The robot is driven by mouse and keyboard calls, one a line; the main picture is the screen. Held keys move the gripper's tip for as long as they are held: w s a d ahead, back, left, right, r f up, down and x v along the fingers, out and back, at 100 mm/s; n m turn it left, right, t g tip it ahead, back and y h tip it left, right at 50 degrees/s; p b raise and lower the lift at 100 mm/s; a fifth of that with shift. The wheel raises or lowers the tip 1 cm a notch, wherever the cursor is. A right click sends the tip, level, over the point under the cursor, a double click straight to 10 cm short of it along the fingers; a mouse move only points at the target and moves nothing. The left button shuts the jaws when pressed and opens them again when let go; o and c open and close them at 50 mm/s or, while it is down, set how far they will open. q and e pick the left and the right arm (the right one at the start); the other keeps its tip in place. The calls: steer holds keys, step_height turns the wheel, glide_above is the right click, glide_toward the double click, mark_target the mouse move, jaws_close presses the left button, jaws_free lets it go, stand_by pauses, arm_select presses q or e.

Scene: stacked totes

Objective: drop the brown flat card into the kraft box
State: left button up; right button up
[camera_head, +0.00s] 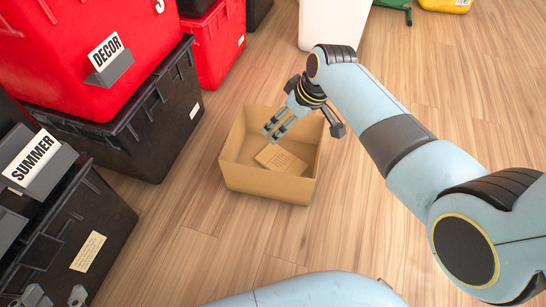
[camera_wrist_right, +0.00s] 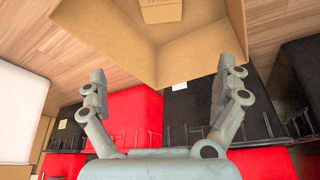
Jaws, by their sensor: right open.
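The kraft box (camera_head: 268,185) stands open on the wooden floor in the middle of the head view; its wall (camera_wrist_right: 200,57) fills the top of the right wrist view. The brown flat card (camera_head: 281,160) lies inside the box, tilted against its inside or flat on the bottom, I cannot tell which. The card (camera_wrist_right: 161,10) also shows at the top edge of the right wrist view. My right gripper (camera_head: 273,132) is open and empty, over the box near the card in the head view. My left gripper (camera_head: 57,297) shows only its parted fingertips at the bottom left.
Black totes (camera_head: 125,137) and red totes (camera_head: 65,60) are stacked on the left, labelled DECOR (camera_head: 105,52) and SUMMER (camera_head: 31,158). A white bin (camera_head: 332,22) stands behind the box. The floor (camera_head: 190,215) around the box is clear.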

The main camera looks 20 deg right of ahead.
steer(key=v, duration=1.1)
steer(key=shift+r, duration=0.15)
